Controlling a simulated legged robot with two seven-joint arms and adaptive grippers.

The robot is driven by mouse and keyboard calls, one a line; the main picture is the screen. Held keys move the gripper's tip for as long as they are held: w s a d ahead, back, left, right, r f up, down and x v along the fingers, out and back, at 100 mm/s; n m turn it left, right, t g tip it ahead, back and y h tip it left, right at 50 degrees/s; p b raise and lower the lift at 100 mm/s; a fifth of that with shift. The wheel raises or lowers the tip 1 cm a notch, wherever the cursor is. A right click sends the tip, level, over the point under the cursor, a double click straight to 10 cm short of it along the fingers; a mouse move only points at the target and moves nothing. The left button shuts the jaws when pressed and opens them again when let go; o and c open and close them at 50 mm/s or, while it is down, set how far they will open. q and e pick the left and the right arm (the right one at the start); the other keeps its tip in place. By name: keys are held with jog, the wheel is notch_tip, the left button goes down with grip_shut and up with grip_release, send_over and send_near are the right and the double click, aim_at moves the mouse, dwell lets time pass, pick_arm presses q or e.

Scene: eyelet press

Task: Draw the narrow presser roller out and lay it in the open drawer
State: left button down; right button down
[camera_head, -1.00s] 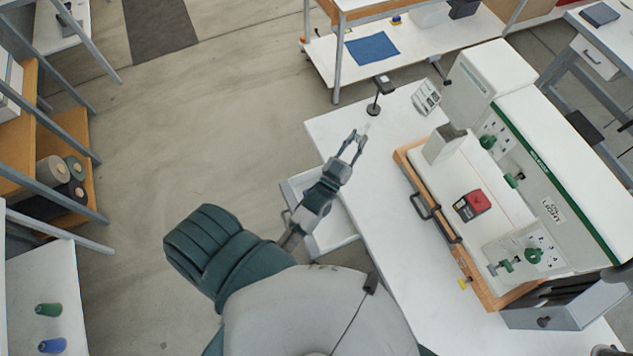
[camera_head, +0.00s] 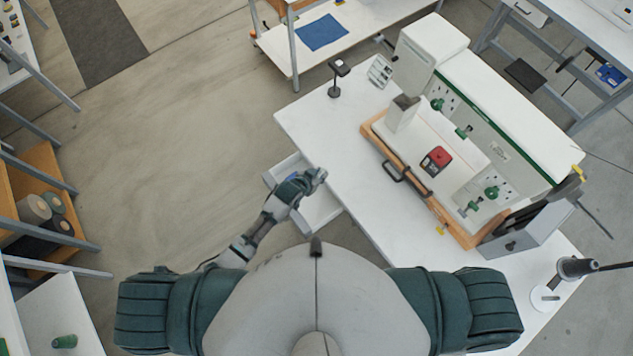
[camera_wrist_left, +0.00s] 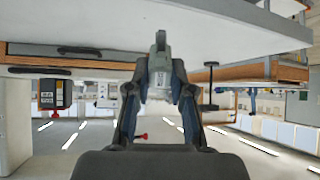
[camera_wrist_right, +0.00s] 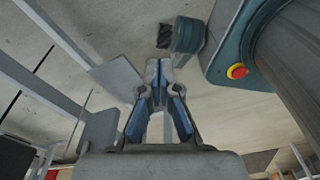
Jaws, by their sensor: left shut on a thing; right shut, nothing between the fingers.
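My left gripper (camera_head: 312,182) is at the left edge of the white worktable, by the open drawer (camera_head: 325,212), overlapping its far part in the head view. In the left wrist view its fingers (camera_wrist_left: 160,78) are closed on a narrow grey piece with a darker end (camera_wrist_left: 160,42), apparently the presser roller; the fingers hide much of it. The drawer is pale and its visible inside looks empty. The eyelet press (camera_head: 510,110) stands on the table to the right. My right gripper (camera_wrist_right: 158,72) is shut and empty in the right wrist view, outside the head view.
A wooden-edged press bed with a dark handle (camera_head: 395,172) and a red-black box (camera_head: 436,160) lies right of the drawer. A small black stand (camera_head: 336,78) is at the table's back corner. The table's left strip is clear. Shelving with rolls (camera_head: 35,208) stands left.

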pick_arm(q)
jog(key=f+g+b, duration=0.1)
jog(key=f+b, duration=0.1)
jog(key=f, duration=0.2)
jog(key=s+f+y+b, duration=0.1)
jog(key=f+b, duration=0.1)
jog(key=f, duration=0.2)
jog(key=a+f+g+b, duration=0.1)
jog(key=f+b, duration=0.2)
jog(key=f, duration=0.1)
jog(key=shift+s+f+g+y, duration=0.2)
jog(key=shift+s+g+y, duration=0.1)
jog(key=shift+y, duration=0.1)
notch_tip(320, 180, down, 3)
jog(key=b, duration=0.3)
jog(key=shift+a+r, duration=0.15)
jog(key=c, duration=0.9)
grip_release()
jog(key=shift+c, duration=0.2)
jog(key=shift+r, duration=0.15)
